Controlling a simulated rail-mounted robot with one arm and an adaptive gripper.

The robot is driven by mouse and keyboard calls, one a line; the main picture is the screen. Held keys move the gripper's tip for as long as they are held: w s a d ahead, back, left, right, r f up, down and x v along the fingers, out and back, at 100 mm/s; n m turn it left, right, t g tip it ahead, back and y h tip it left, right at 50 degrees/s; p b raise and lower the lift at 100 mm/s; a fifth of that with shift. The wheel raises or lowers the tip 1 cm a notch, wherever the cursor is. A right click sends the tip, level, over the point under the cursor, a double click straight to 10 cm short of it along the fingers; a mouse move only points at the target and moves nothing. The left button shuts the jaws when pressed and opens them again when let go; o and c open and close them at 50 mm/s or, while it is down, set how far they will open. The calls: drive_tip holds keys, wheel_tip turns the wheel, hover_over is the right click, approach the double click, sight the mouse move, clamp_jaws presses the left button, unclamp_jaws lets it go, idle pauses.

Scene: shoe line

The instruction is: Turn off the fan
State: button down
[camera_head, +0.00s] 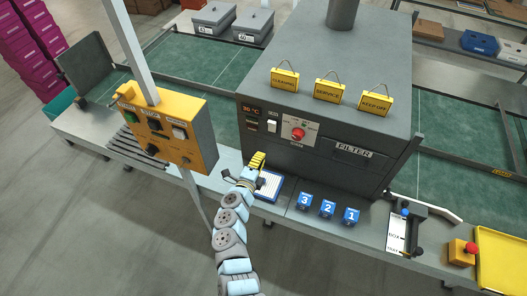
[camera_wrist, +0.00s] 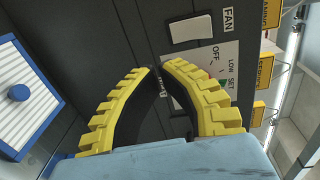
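The fan switch (camera_head: 272,126) is a small white rocker on the front of the large dark grey machine (camera_head: 325,120). In the wrist view the white rocker (camera_wrist: 193,28) lies beside the word FAN, just beyond my fingertips. Whether it is on or off is too small to tell. My gripper (camera_head: 258,157), with yellow ribbed fingers, is in front of the machine, below the switch. In the wrist view my gripper (camera_wrist: 161,70) has its two fingertips almost meeting, with nothing between them. It appears apart from the switch.
A red knob (camera_head: 298,134) sits right of the switch. Yellow hanging signs (camera_head: 327,91) are above it. A blue-edged white panel (camera_head: 268,186) and blue numbered blocks (camera_head: 328,208) lie below. A yellow control box (camera_head: 165,128) on a post stands left.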

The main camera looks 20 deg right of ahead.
drive_tip(key=shift+s+a+f, duration=0.25)
drive_tip(key=shift+s+a, duration=0.85)
drive_tip(key=shift+s+r, duration=0.1)
